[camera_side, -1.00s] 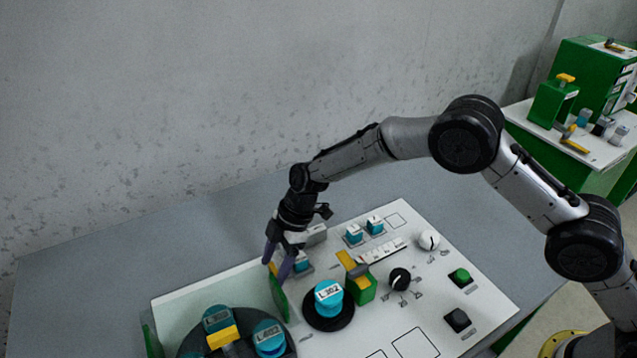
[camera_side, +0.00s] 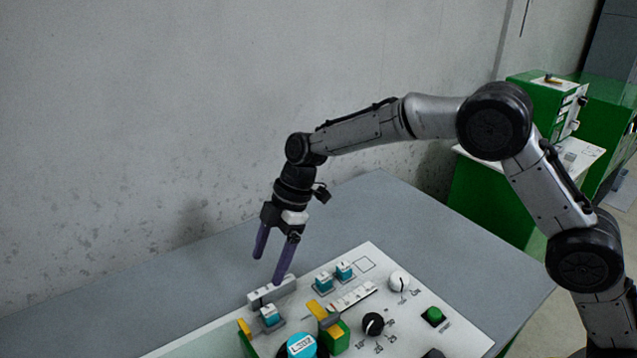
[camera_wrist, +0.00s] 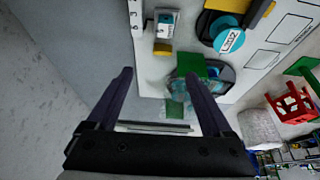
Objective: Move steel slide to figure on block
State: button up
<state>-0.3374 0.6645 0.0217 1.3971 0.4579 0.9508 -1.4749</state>
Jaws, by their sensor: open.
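A pale grey bar (camera_side: 271,291) with dark marks stands at the back edge of the white panel (camera_side: 372,268); it also shows at the top of the wrist view (camera_wrist: 137,18). I cannot make out a separate steel slide on it. A teal block (camera_side: 270,316) with a pale labelled top sits beside the bar, and also shows in the wrist view (camera_wrist: 167,22); its figure is too small to read.
A yellow piece (camera_side: 244,327) is near the teal block. A round teal cap marked L302 (camera_side: 301,346) and a green block with a yellow lever (camera_side: 333,333) are nearby. Two teal blocks, a white scale (camera_side: 352,297) and knobs lie right. Bare grey table (camera_side: 200,305) lies behind.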

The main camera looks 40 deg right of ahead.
jog(key=s+d+r+t, duration=0.1)
jog(key=s+d+r, duration=0.1)
jog(key=d+r, duration=0.2)
jog(key=s+d+r+m+t, duration=0.1)
jog(key=d+r, duration=0.3)
jog(key=r, duration=0.7)
jog(key=shift+s+d+r+t, duration=0.2)
jog(key=shift+s+d+t, duration=0.1)
jog(key=shift+s+t, duration=0.15)
jog(key=s+d+r+m+t+h, duration=0.1)
jog(key=s+d+r+m+t, duration=0.1)
jog(key=s+d+r, duration=0.3)
jog(key=s+d+r+m+t, duration=0.1)
jog(key=s+d+r+m, duration=0.2)
jog(key=s, duration=0.5)
jog(key=s+d+f+m+h, duration=0.1)
jog(key=s+d+f+m, duration=0.3)
jog(key=s, duration=0.4)
jog(key=s+d+f+m+h, duration=0.2)
jog(key=s+d+f+m, duration=0.3)
jog(key=s+f+m, duration=0.2)
jog(key=shift+s+m+h, duration=0.3)
jog(key=shift+s+m, duration=0.2)
jog(key=shift+s, duration=0.15)
